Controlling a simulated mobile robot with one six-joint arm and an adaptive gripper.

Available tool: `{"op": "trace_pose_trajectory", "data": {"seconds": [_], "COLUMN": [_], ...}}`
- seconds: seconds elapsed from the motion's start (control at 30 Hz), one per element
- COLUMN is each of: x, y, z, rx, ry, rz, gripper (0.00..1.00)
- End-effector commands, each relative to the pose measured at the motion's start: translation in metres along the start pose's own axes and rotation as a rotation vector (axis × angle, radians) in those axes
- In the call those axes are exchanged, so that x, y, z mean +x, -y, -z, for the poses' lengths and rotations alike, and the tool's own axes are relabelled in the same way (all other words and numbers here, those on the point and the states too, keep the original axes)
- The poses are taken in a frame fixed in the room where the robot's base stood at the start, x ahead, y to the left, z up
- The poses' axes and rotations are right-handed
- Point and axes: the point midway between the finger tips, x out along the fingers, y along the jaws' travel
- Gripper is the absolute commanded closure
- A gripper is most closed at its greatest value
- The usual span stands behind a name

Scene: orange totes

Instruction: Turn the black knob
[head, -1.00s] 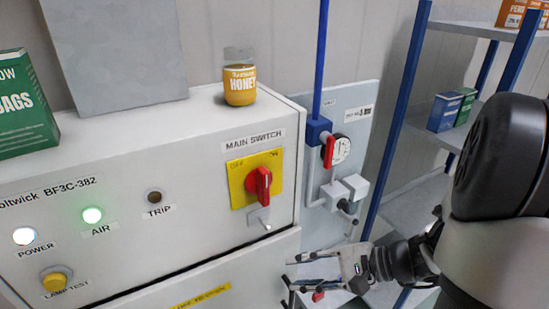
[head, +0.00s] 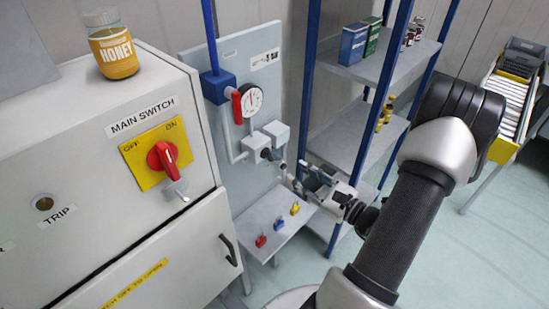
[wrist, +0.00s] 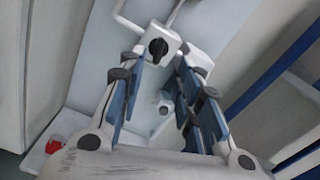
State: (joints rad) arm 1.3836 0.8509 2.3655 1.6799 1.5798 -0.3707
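The black knob (wrist: 158,46) sits on the front of a white box (wrist: 146,38) in the wrist view, just beyond my fingertips. In the head view, small dark knobs show below two white boxes (head: 277,133) on the grey panel; I cannot tell which one the wrist view shows. My gripper (head: 294,174) is in front of the panel, close to these boxes. In the wrist view my gripper (wrist: 158,66) has its blue-padded fingers spread, with nothing between them. The knob appears apart from the fingers.
A red-handled valve and round gauge (head: 252,100) are above the boxes. A small shelf (head: 263,223) below holds red, blue and yellow items. The cabinet with the red main switch (head: 163,158) stands left; a blue-post rack (head: 355,130) stands right.

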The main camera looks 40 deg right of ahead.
Motion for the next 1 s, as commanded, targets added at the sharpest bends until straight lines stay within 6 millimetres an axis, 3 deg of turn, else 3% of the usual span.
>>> {"op": "trace_pose_trajectory", "data": {"seconds": [0.2,0.43,0.6,0.9,1.0], "x": [0.050,0.088,0.101,0.104,0.104], "y": [-0.003,-0.001,-0.001,0.000,0.000], "z": [-0.001,0.000,0.000,0.000,0.000], "rx": [-0.002,-0.003,-0.002,-0.001,-0.001], "ry": [0.003,0.001,0.000,-0.001,-0.001], "rz": [-0.008,-0.005,-0.002,0.000,0.000], "gripper": [0.68,0.68,0.68,0.68,0.74]}}
